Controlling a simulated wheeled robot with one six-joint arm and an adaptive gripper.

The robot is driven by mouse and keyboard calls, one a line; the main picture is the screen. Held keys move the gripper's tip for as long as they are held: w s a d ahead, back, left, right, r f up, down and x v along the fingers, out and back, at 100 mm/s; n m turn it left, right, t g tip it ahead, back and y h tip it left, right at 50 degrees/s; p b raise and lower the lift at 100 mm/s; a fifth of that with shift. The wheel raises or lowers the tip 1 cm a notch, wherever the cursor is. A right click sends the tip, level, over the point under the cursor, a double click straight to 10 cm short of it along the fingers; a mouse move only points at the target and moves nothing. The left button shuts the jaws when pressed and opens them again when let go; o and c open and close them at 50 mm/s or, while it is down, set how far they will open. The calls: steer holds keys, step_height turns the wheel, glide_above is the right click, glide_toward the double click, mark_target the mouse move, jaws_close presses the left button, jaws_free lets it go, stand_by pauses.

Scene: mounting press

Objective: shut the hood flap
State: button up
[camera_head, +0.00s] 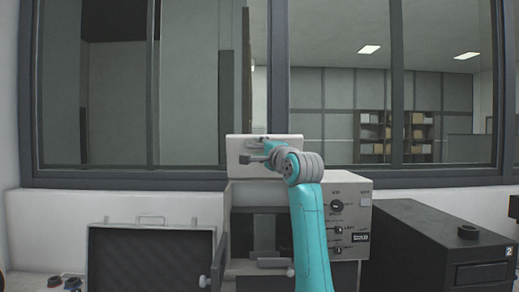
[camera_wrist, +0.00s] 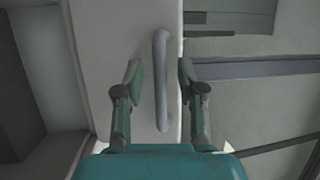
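The hood flap (camera_head: 238,158) is a pale panel standing raised at the top of the mounting press (camera_head: 352,203). In the wrist view the flap (camera_wrist: 105,45) fills the upper left, with a grey bar handle (camera_wrist: 161,80) along its right edge. My gripper (camera_wrist: 160,76) is open, one finger on each side of the handle, with a visible gap on both sides. In the head view my gripper (camera_head: 262,151) is at the front of the flap, and my teal arm hides part of the flap and the press front.
An open case (camera_head: 150,256) stands to the left of the press. A black drawer cabinet (camera_head: 430,240) stands to the right. Large windows with a dark frame (camera_head: 120,179) are behind. Knobs (camera_head: 336,206) sit on the press's right front.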

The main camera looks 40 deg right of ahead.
steer(key=shift+w+d, duration=0.1)
steer(key=shift+w, duration=0.35)
jaws_close()
